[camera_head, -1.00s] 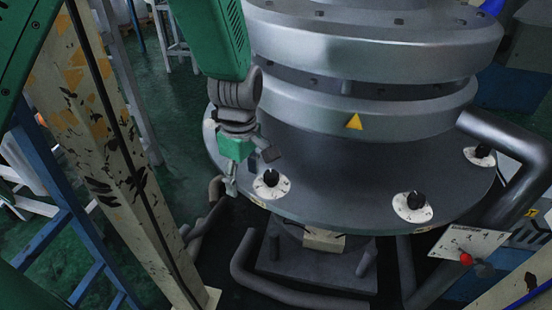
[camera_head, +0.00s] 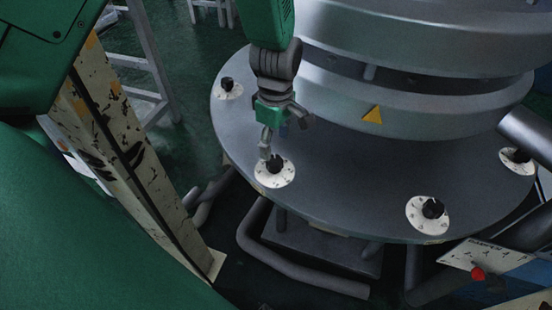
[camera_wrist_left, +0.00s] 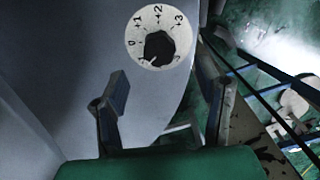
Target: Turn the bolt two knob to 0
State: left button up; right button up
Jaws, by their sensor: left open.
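Several black knobs on white dials sit around the rim of a grey round flange (camera_head: 345,190). My left gripper (camera_head: 283,132) is open just above and behind the front-left knob (camera_head: 275,165); one finger overlaps its dial edge in the head view, and contact cannot be told. In the left wrist view one knob (camera_wrist_left: 159,46) shows beyond the open left gripper (camera_wrist_left: 162,76), between its fingers. Its dial reads 0, 1, 2, 3; the knob's pointer seems to lie at lower left, below the 0. No label naming bolt two is legible. My right gripper is not in view.
Other knobs stand at the far left (camera_head: 229,85), front right (camera_head: 432,209) and right (camera_head: 517,157). A stepped metal cylinder (camera_head: 420,100) rises behind the gripper. A chipped beige post (camera_head: 130,160) stands at left, and pipes (camera_head: 300,278) run below the flange.

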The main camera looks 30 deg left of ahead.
aim_at(275, 160)
pick_arm(q)
notch_tip(275, 160, down, 6)
jog(key=shift+a+f, duration=0.1)
jog(key=shift+f, duration=0.45)
jog(key=c, duration=1.1)
